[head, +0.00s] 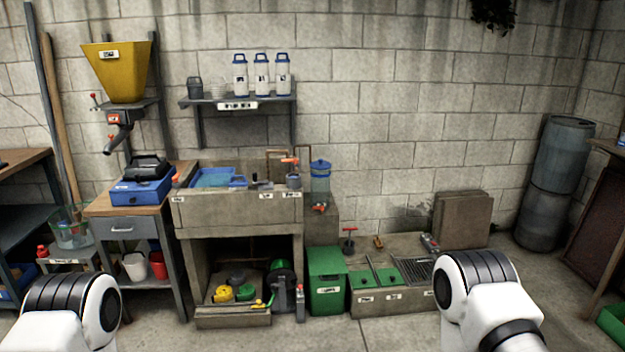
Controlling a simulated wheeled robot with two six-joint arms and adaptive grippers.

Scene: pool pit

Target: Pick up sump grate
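A dark slatted grate (411,269), which looks like the sump grate, lies flat in the top of a low concrete block at the lower right of centre. Its right end comes close to my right arm in the picture, and part of it may be hidden there. White and black links of my two arms show at the lower left and lower right. Neither gripper shows, so I cannot see what they hold.
On the same block (383,304) are green panels (362,279) and a red-handled tool (349,240). A green bin (327,282) stands left of it. Concrete slabs (463,219) lean behind it. Blue-grey drums (563,155) stand at right. The floor in front is partly clear.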

